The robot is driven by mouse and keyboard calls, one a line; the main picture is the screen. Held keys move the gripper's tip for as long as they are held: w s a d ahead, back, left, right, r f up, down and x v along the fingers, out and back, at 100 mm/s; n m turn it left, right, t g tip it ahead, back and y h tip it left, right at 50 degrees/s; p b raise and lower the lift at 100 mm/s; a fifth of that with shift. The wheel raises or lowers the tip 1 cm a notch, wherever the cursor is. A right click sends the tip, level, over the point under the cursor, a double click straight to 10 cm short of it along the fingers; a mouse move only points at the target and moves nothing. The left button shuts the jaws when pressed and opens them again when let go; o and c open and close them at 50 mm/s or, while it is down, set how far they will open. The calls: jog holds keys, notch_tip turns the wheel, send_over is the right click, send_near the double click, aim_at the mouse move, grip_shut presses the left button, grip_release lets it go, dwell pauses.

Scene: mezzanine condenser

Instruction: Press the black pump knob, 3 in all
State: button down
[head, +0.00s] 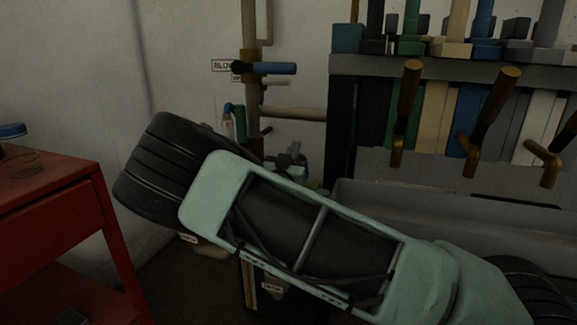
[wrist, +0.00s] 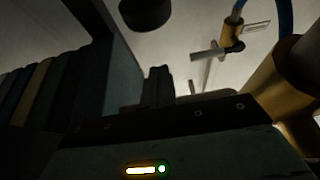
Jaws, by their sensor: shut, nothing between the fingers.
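My gripper (wrist: 157,86) shows in the wrist view as two dark fingers close together, shut and empty. A dark round piece (wrist: 147,14) hangs above and slightly left of the fingertips, with a visible gap; it looks like the black pump knob, seen partly cut off by the top edge. In the head view my own arm crosses the middle and hides much of what lies behind it. I cannot pick out the knob there, and the gripper is not clearly visible.
A red cabinet (head: 52,202) stands at the left. A brown vertical pipe (head: 250,110) with a blue lever (head: 273,68) rises behind my arm. At the right are a rack with coloured panels, several brown handles (head: 490,105) and a grey trough (head: 440,208).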

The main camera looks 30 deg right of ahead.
jog(key=shift+w+d+f+b, duration=0.15)
jog(key=shift+d+f+b, duration=0.05)
jog(key=shift+f, duration=0.4)
jog(key=shift+w+d+f+b, duration=0.15)
jog(key=shift+f+b, duration=0.05)
jog(key=shift+f, duration=0.35)
jog(key=shift+w+d+f+b, duration=0.15)
jog(key=shift+d+f+b, duration=0.05)
jog(key=shift+f, duration=0.4)
jog(key=shift+f+b, duration=1.35)
jog(key=shift+f, duration=1.05)
jog(key=shift+r, duration=0.1)
